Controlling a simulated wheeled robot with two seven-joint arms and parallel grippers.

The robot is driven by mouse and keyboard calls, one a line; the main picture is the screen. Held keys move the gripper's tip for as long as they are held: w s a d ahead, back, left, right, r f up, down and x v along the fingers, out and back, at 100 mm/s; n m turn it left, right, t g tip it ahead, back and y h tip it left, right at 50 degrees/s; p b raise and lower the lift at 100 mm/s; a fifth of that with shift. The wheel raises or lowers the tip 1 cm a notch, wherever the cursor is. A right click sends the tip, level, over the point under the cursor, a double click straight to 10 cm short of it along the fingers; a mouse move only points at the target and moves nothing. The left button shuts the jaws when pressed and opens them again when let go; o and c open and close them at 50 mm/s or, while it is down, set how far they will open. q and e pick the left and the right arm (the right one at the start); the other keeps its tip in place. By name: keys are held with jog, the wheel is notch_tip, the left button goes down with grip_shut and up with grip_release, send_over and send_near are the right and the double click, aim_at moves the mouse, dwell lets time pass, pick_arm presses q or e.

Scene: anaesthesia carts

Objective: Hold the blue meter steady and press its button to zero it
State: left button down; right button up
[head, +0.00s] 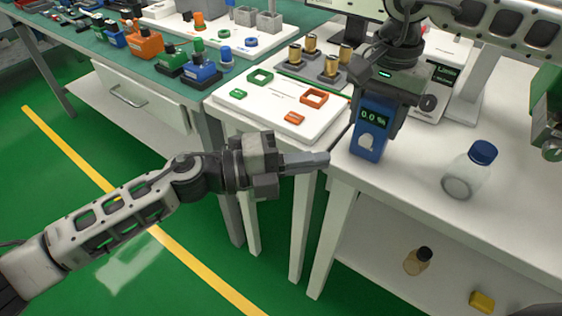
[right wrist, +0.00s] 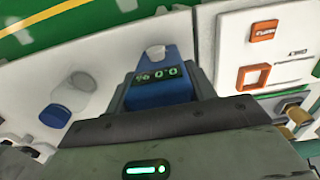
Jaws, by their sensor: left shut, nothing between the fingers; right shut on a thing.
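The blue meter (head: 371,128) is upright at the front edge of the white table in the head view. Its display reads 0.0 %, and a pale round button (head: 366,142) sits below the display. My right gripper (head: 388,92) is shut on the meter from above. The right wrist view shows the meter (right wrist: 160,91) beyond the gripper (right wrist: 150,125), with its button (right wrist: 155,52) uncovered. My left gripper (head: 326,158) is shut and empty, pointing right, to the left of the meter and apart from it. I cannot tell whether the meter's base touches the table.
A clear bottle with a blue cap (head: 472,170) lies to the right of the meter. A white board (head: 270,112) with green and orange pieces is to the left. A small brown bottle (head: 418,262) and a yellow block (head: 482,301) are on the lower shelf.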

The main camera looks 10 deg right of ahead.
jog(key=shift+d+f, duration=0.1)
jog(key=shift+d, duration=0.1)
pick_arm(q)
jog(key=a, duration=0.5)
jog(key=shift+w+a, duration=0.15)
pick_arm(e)
jog(key=o, duration=1.3)
notch_tip(320, 180, up, 12)
jog(key=shift+r, duration=0.1)
pick_arm(q)
jog(key=shift+f, duration=0.1)
